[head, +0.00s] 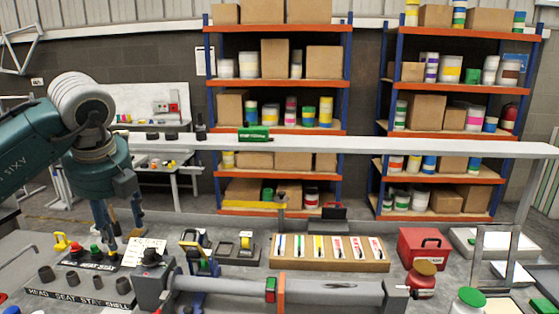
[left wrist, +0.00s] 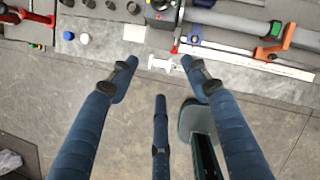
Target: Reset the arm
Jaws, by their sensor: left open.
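My left arm comes in from the left in the head view, with its gripper (head: 118,222) pointing down over the left part of the workbench. The left wrist view shows the gripper (left wrist: 160,78) with its blue fingers spread apart and nothing between them. Below the fingers are the grey floor and the bench's near edge. A small white piece (left wrist: 160,64) lies at that edge, beyond the fingertips. My right gripper is in neither view.
A labelled holder with several grey sockets (head: 80,290) stands at the bench's front left. A wooden tray (head: 330,265), a red box (head: 424,247) and jars (head: 468,301) stand further right. Shelves (head: 278,131) stand behind.

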